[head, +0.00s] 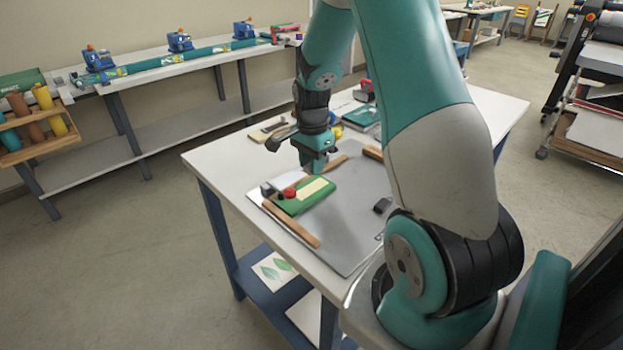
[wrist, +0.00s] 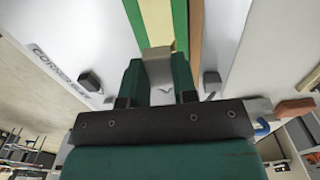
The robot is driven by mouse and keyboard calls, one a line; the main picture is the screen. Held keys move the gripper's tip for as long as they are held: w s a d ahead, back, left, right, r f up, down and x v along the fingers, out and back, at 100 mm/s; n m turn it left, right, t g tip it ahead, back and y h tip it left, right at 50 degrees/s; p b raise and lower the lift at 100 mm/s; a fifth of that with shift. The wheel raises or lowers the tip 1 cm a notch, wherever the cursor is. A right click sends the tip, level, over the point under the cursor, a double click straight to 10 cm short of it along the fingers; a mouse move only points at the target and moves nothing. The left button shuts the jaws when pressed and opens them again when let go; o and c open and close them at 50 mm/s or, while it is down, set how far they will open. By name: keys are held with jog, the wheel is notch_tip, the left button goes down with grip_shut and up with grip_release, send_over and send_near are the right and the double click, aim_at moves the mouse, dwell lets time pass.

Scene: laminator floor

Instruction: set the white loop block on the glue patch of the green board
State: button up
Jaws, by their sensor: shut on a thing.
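The green board (head: 305,201) lies on a grey plate between wooden strips, with a pale yellow glue patch (head: 312,187) on top. In the wrist view the board (wrist: 181,25) and its patch (wrist: 156,18) are seen past my fingers. My gripper (head: 314,165) points down over the far end of the board. In the wrist view my gripper (wrist: 158,82) is shut on the white loop block (wrist: 158,66), held between two green fingers. The block overlaps the near end of the patch in that view; I cannot tell whether it touches. In the head view I cannot make the block out.
The grey plate (head: 345,222) covers much of the white table (head: 225,160). A small dark block (head: 383,205) sits on the plate, right of the board.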

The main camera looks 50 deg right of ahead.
aim_at(312, 189)
jog(key=shift+f, duration=2.7)
jog(key=shift+f, duration=0.2)
jog(key=o, duration=0.9)
jog(key=shift+r, duration=0.1)
notch_tip(312, 189, up, 11)
jog(key=shift+r+b, duration=0.2)
jog(key=shift+b, duration=0.3)
jog(key=s+a+r+n+y, duration=0.1)
jog(key=s+a+r+n, duration=0.15)
jog(key=a+n, duration=0.35)
jog(key=s+a+r+n+t, duration=0.1)
jog(key=a+r+n, duration=0.2)
jog(key=a, duration=0.6)
jog(key=s+a+r+n+y, duration=0.1)
jog(key=s+a+r+n, duration=0.15)
jog(key=a+n, duration=0.35)
jog(key=s+a+r+n+g+y, duration=0.1)
jog(key=s+a+r+n+y, duration=0.1)
jog(key=s+a+n, duration=0.8)
jog(key=s+a, duration=0.2)
jog(key=s, duration=0.1)
jog(key=shift+s+a+r+n, duration=0.15)
jog(key=shift+s+r+n, duration=0.15)
jog(key=shift+n, duration=0.1)
